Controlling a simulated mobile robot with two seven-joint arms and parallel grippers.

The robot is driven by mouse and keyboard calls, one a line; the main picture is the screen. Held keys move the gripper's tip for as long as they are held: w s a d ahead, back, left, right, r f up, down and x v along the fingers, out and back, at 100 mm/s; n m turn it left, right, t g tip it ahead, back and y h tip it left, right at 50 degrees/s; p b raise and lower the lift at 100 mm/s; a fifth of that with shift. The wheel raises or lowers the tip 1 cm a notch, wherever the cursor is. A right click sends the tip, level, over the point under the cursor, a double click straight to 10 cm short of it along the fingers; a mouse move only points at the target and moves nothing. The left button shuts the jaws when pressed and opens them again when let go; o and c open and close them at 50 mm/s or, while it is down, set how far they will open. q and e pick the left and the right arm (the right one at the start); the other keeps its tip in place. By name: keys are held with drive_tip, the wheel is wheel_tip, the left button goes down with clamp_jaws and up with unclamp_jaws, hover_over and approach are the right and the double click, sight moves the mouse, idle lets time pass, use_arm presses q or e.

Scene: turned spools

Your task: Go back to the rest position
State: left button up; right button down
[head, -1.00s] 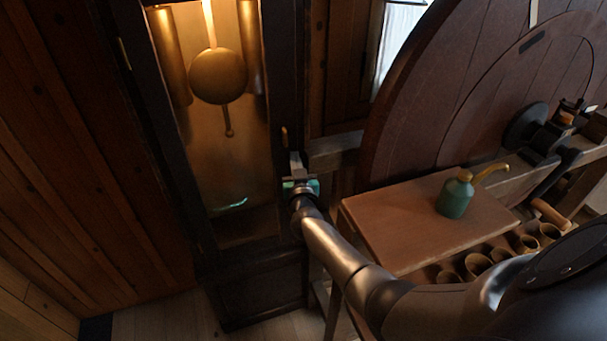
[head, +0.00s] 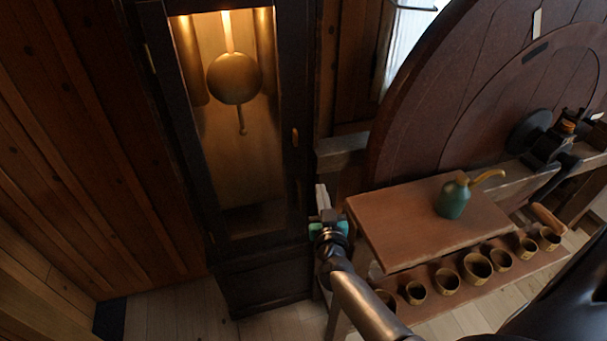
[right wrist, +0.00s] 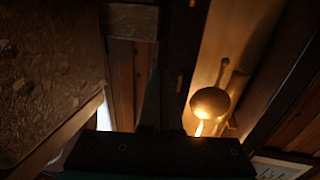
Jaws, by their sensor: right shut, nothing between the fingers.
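My right gripper (head: 324,207) is in the head view, in front of the lower right side of the tall clock case and left of the small wooden table. Its fingers are shut and empty. In the right wrist view the gripper (right wrist: 158,100) is a dark shape pointing away from the camera, with the clock's lit inside to its right. My left gripper is not in view.
The clock case (head: 293,100) has a brass pendulum (head: 234,78), also in the right wrist view (right wrist: 210,103). A green oil can (head: 452,201) stands on the wooden table (head: 400,225). Several cups (head: 477,268) stand on a lower shelf. A large wooden wheel (head: 430,110) rises behind.

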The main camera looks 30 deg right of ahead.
drive_tip(key=s+a+f+n+g+y+b, duration=0.2)
drive_tip(key=s+a+f, duration=0.2)
drive_tip(key=f, duration=0.6)
drive_tip(key=s+a+f+n+g+y+b, duration=0.1)
drive_tip(key=s+a+f+g+y+b, duration=0.3)
drive_tip(key=f, duration=0.6)
drive_tip(key=s+a+f+n+y+b, duration=0.1)
drive_tip(key=s+a+f+n, duration=0.3)
drive_tip(key=f, duration=0.6)
use_arm(q)
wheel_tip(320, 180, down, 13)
drive_tip(key=b, duration=0.6)
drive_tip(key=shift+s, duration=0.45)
use_arm(e)
drive_tip(key=s+f+g, duration=0.3)
drive_tip(key=s+f, duration=0.3)
drive_tip(key=s, duration=0.4)
drive_tip(key=s+a+f+g, duration=0.1)
drive_tip(key=s+f+g, duration=0.2)
drive_tip(key=s+f, duration=0.3)
drive_tip(key=s+f+g, duration=0.3)
drive_tip(key=s+f, duration=0.4)
drive_tip(key=s, duration=0.8)
drive_tip(key=shift+s+a+y, duration=0.3)
drive_tip(key=shift+s, duration=0.1)
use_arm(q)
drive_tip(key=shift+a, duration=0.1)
use_arm(e)
drive_tip(key=shift+f, duration=0.1)
